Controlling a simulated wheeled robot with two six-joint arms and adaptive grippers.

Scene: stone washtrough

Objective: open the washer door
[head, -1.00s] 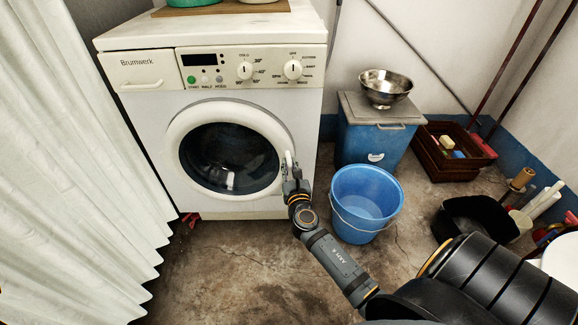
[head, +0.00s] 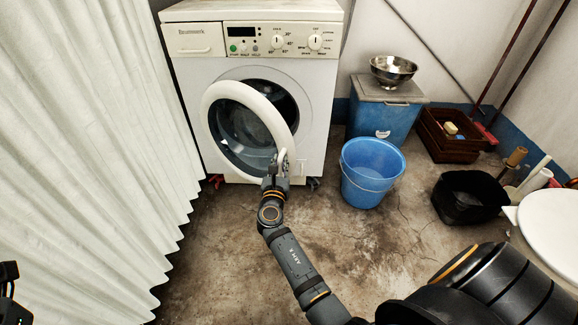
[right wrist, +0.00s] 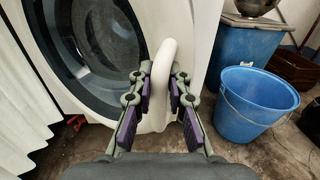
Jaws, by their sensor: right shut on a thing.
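The white washer (head: 318,85) stands against the back wall in the head view. Its round door (head: 210,100), a white ring around dark glass, stands partly open. It is swung out on its left side, and the dark drum opening (head: 284,100) shows behind its right part. My right gripper (head: 279,166) is shut on the white door handle (right wrist: 163,60) at the door's right edge. In the right wrist view the gripper's (right wrist: 161,80) two fingers are on either side of the handle.
A pleated white curtain (head: 90,140) hangs left of the washer. A blue bucket (head: 370,175) stands on the floor to the right, with a blue bin (head: 385,118) bearing a steel bowl (head: 393,68) behind. A black tub (head: 468,197) is farther right. The floor before the washer is clear.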

